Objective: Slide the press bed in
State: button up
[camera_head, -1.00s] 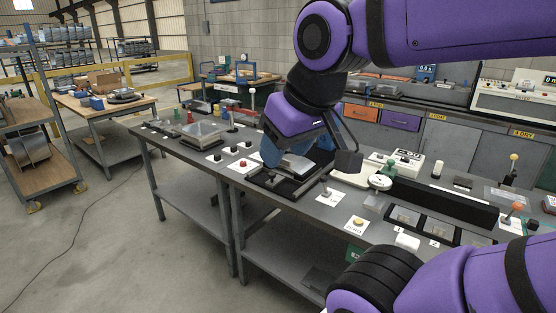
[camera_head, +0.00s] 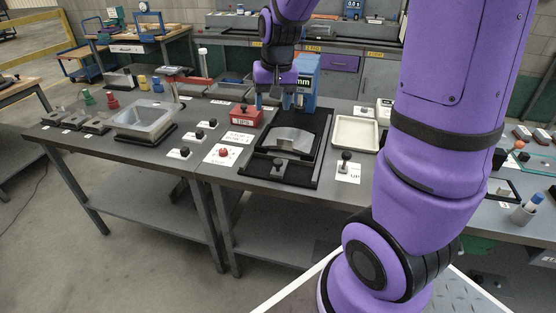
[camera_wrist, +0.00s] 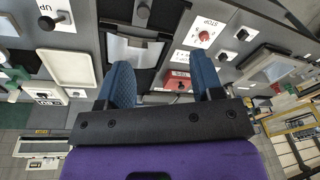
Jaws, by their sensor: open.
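The press bed (camera_head: 287,139) is a black sliding plate carrying a curved grey metal piece. It lies on a black base on the bench, drawn toward the front, with a dark knob (camera_head: 278,165) at its near end. The blue press (camera_head: 306,78) stands behind it. In the wrist view the bed (camera_wrist: 133,50) appears beyond my fingers, its knob (camera_wrist: 143,12) at the top edge. My gripper (camera_head: 273,103) is open and empty, above the far end of the bed, between the press and a red box. In the wrist view my gripper (camera_wrist: 163,80) shows two blue fingers spread apart.
The red box (camera_head: 246,115) stands left of the bed, close to my fingers. A red stop button (camera_head: 223,152) is at front left; a black lever (camera_head: 345,160) and a cream tray (camera_head: 356,133) are on the right. A grey basin (camera_head: 146,117) stands farther left.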

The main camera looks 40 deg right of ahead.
aim_at(278, 161)
jog(key=w+d+f, duration=0.1)
jog(key=d+f, duration=0.1)
jog(key=f, duration=0.6)
jog(key=w+d+f+m+g, duration=0.1)
jog(key=w+f, duration=0.1)
jog(key=f, duration=0.6)
jog(key=w+d+f+m, duration=0.1)
jog(key=w+d+f, duration=0.1)
jog(key=f, duration=0.6)
jog(key=shift+w+d+f+g, duration=0.25)
jog(key=shift+d+f+g, duration=0.05)
jog(key=shift+f+g, duration=0.1)
grip_shut()
jog(key=w+d, duration=0.4)
jog(key=d, duration=0.1)
jog(key=w+d, duration=0.3)
jog(key=d, duration=0.2)
jog(key=w+d, duration=0.4)
jog(key=d, duration=0.1)
jog(key=shift+w+r, duration=0.1)
jog(key=shift+w, duration=0.25)
jog(key=shift+w+d, duration=0.1)
jog(key=shift+d, duration=0.1)
jog(key=shift+r, duration=0.1)
